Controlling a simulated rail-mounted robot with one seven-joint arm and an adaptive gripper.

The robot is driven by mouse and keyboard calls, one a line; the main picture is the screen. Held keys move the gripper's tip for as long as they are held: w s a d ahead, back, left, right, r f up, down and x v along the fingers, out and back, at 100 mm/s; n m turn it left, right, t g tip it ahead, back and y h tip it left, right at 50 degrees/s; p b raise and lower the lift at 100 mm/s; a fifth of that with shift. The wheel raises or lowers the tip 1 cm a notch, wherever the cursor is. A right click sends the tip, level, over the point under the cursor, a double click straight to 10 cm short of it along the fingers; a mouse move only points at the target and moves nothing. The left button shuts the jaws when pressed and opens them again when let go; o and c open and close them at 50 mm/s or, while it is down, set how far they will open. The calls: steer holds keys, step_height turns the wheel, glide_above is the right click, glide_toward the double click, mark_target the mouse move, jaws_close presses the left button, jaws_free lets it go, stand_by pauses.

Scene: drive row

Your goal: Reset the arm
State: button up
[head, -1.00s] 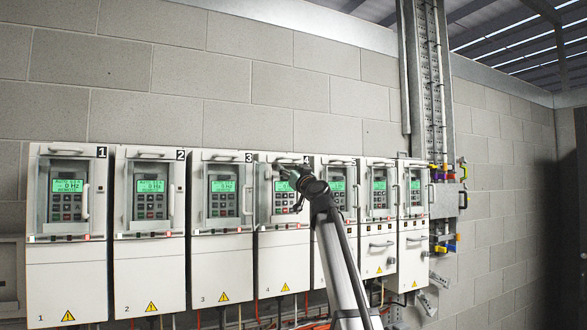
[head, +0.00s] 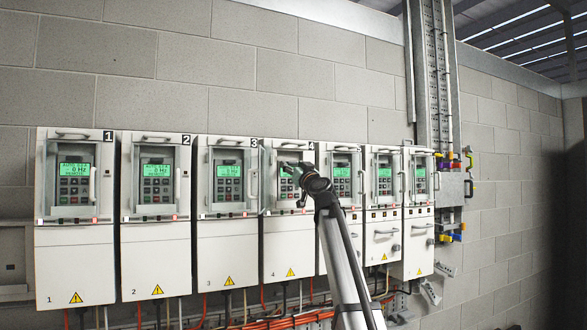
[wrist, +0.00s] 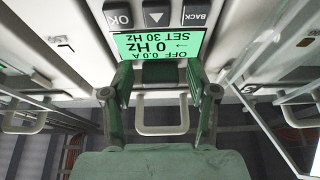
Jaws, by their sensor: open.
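My gripper (head: 291,168) is in front of the keypad of drive 4 (head: 289,235) in the head view, at the end of my raised arm (head: 345,258). In the wrist view my gripper (wrist: 161,75) shows two green fingers, spread apart with nothing held between them. Past the fingertips is a lit green display (wrist: 160,46), upside down, reading OFF, 0.0 A, 0 Hz and SET 30 Hz. Grey OK, arrow and BACK keys (wrist: 157,14) show beside it. Whether a finger touches the drive cannot be told. My gripper hides part of drive 4's keypad in the head view.
Drives 1 (head: 75,258), 2 (head: 155,255) and 3 (head: 226,250) stand to the left in a row, with more drives to the right. A pale handle (wrist: 162,128) lies beyond the fingers. Orange cables (head: 290,318) run below. The block wall above is clear.

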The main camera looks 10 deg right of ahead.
steer(key=c, duration=1)
steer(key=shift+o, duration=0.2)
steer(key=shift+r, duration=0.2)
steer(key=shift+r+p, duration=0.35)
steer(key=shift+r, duration=0.95)
steer(key=shift+b, duration=1.3)
steer(key=shift+s+f, duration=0.1)
steer(key=shift+s, duration=0.1)
